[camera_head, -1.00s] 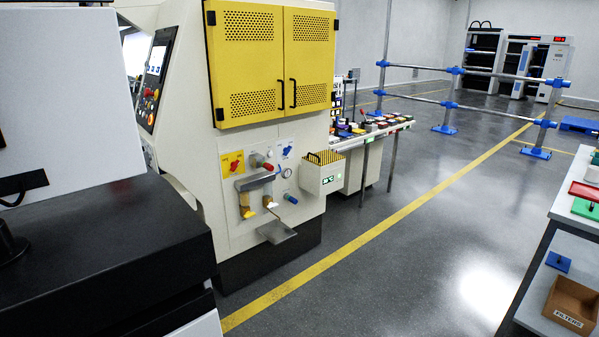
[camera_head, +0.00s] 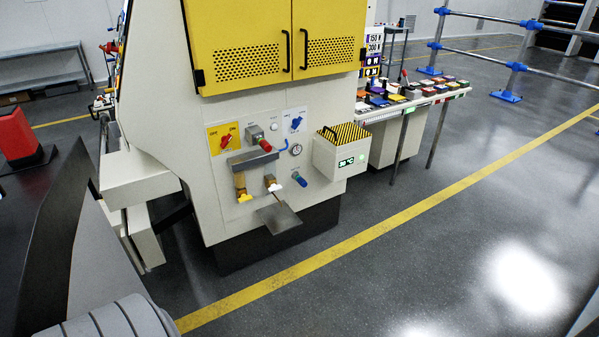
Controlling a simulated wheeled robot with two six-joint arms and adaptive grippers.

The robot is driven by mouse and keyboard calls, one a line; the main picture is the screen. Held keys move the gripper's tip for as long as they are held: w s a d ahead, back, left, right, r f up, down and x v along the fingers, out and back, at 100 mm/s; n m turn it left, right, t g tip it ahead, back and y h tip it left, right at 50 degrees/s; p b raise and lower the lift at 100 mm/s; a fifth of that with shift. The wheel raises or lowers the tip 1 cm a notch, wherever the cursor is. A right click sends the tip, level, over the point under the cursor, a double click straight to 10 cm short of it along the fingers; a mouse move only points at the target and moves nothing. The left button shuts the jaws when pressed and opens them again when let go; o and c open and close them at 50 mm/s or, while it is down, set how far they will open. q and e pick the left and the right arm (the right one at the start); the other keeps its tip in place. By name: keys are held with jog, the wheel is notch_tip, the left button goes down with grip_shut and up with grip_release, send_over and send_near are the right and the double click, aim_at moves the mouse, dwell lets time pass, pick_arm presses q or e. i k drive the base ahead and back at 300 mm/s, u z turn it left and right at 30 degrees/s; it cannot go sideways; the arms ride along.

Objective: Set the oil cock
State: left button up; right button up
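The machine's front panel (camera_head: 262,150) carries several valves and knobs, and I cannot read which one is the oil cock. A red lever (camera_head: 225,140) sits on a yellow plate at the upper left. A blue lever (camera_head: 297,122) sits on a white plate at the upper right. A red knob (camera_head: 265,145) is on a grey block between them. Below are a brass tap with a yellow handle (camera_head: 244,197), a brass tap with a white handle (camera_head: 273,187) and a blue knob (camera_head: 299,179). Neither of my grippers is in view.
A grey metal tray (camera_head: 279,218) juts out below the taps. A striped-top box (camera_head: 341,152) with a green display projects right of the panel. A table of small coloured items (camera_head: 420,97) stands farther right. The floor (camera_head: 400,245) in front is clear.

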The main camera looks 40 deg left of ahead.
aim_at(243, 198)
jog(key=z, duration=0.1)
jog(key=i, duration=1.55)
jog(key=u, duration=0.6)
jog(key=i, duration=0.95)
jog(key=u, duration=1.4)
jog(key=i, duration=0.75)
jog(key=u, duration=0.5)
